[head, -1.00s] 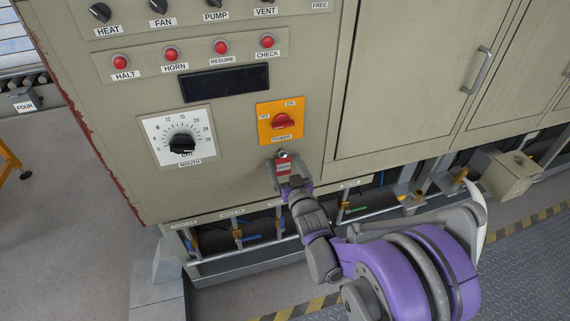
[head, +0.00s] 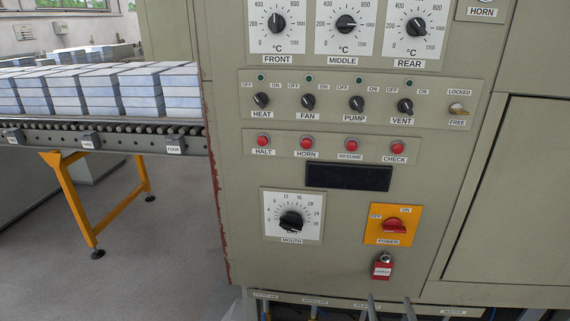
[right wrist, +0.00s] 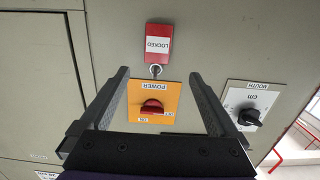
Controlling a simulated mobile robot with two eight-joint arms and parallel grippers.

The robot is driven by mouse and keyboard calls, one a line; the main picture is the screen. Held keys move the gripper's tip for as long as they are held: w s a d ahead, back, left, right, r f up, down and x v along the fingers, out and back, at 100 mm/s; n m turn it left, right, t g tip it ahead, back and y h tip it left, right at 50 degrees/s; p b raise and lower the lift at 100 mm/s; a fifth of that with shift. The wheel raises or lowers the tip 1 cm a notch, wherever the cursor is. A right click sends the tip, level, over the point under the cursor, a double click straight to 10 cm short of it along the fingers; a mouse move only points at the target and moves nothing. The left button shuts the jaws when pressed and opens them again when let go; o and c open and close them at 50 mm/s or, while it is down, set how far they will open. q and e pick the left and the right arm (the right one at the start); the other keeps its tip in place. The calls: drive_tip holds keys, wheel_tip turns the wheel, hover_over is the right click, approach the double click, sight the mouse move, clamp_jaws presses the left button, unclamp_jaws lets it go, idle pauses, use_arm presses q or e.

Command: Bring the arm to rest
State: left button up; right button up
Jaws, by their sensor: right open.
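My right gripper (head: 391,302) shows as two grey fingertips at the bottom edge of the head view. In the right wrist view its two fingers (right wrist: 158,74) are spread wide with nothing between them touching. A red padlock (head: 383,269) with a white label hangs below the orange power switch plate (head: 391,239). In the right wrist view the padlock (right wrist: 159,42), labelled LOCKED, appears upside down beyond the fingertips, apart from them. The rest of my right arm is out of the head view. My left gripper is in neither view.
The control cabinet (head: 340,204) fills the middle, with dials, knobs and red buttons. Pipes and valves run under its lower edge. At left, a roller conveyor (head: 130,140) carries stacked pale blocks (head: 142,91) on an orange-legged stand (head: 72,205). Open floor lies below it.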

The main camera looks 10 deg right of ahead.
drive_tip(key=s+a+f+n+g+y, duration=0.1)
drive_tip(key=s+a+f+g, duration=0.1)
drive_tip(key=s+a+g, duration=0.35)
drive_tip(key=s+a+f+n+g+y, duration=0.1)
drive_tip(key=s+a+f+g+y, duration=0.15)
drive_tip(key=s, duration=0.65)
drive_tip(key=s+a+f+n+g+y, duration=0.1)
drive_tip(key=s+a+f+g, duration=0.3)
drive_tip(key=s, duration=0.3)
use_arm(q)
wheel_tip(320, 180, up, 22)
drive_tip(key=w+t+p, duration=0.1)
drive_tip(key=p, duration=1.8)
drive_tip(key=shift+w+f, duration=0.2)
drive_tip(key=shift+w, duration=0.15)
use_arm(e)
wheel_tip(320, 180, up, 23)
drive_tip(key=w, duration=0.1)
drive_tip(key=shift+w+a+f, duration=0.15)
drive_tip(key=shift+w+f, duration=0.05)
drive_tip(key=shift+w, duration=0.1)
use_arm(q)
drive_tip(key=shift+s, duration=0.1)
use_arm(e)
drive_tip(key=shift+s+h, duration=0.1)
drive_tip(key=shift+h, duration=0.15)
